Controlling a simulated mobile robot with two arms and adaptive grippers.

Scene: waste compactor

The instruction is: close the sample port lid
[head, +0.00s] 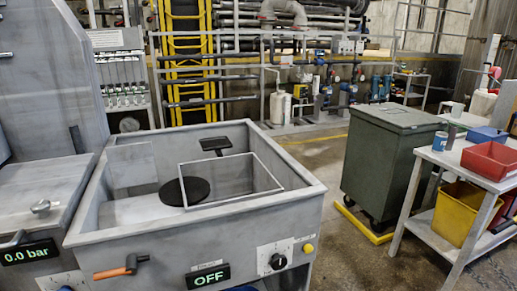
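A grey open-topped metal chamber (196,225) fills the lower left of the head view. Inside it are a flat black round disc (185,190) and a small black plate on a short stem (216,144) behind it. A clear panel with a pale frame (232,181) stands partly in front of the disc. I cannot tell for certain which of these parts is the sample port or its lid. Neither of my grippers is in view.
The chamber front has an orange-tipped handle (121,267), a display reading OFF (208,277), a black knob (278,261) and a yellow button (308,248). A dark green wheeled bin (384,165) and a table with a red tray (492,160) stand right. Open floor lies between.

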